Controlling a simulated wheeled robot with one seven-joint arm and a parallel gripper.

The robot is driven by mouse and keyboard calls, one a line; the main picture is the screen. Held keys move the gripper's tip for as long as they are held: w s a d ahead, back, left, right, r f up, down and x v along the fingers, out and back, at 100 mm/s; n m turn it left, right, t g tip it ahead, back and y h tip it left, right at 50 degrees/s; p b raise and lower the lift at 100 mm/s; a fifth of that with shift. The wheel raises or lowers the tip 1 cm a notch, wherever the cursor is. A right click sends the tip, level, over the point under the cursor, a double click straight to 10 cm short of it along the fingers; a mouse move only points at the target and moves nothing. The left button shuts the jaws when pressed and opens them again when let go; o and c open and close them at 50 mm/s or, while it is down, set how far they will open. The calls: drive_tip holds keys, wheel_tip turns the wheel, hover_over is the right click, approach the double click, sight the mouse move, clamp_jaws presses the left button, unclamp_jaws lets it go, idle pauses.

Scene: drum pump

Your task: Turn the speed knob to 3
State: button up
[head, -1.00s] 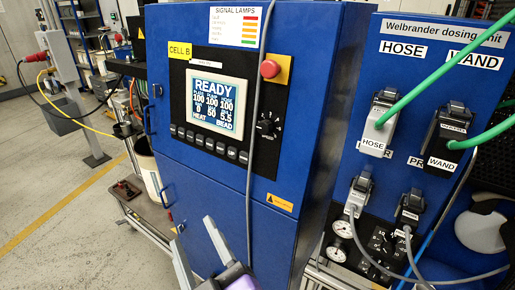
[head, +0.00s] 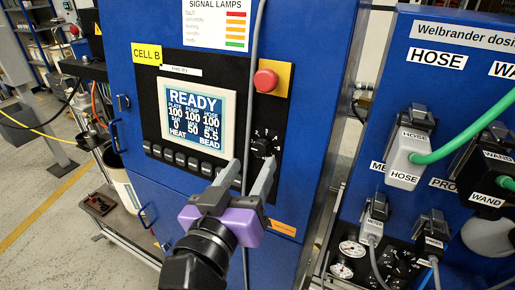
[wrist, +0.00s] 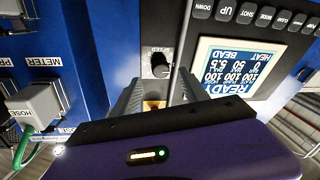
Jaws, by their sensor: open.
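The speed knob (head: 262,147) is a small black round knob on the black control panel, with a printed dial around it. It also shows in the wrist view (wrist: 160,68), beside a "SPEED" label. The number it points at is too small to read. My gripper (head: 254,166) is open and empty, raised in front of the panel just below the knob. In the wrist view the fingers (wrist: 158,92) point towards the knob, which appears just beyond the tips. I cannot tell whether they touch it.
A grey cable (head: 250,90) hangs down the cabinet front close to the knob and fingers. A red stop button (head: 266,81) on a yellow plate is above. The READY screen (head: 199,115) and a row of keys are left. Hose connectors (head: 405,160) stand out at right.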

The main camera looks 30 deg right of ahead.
sight(260, 152)
drive_tip(key=shift+p+x, duration=0.55)
drive_tip(key=shift+x, duration=2.1)
clamp_jaws()
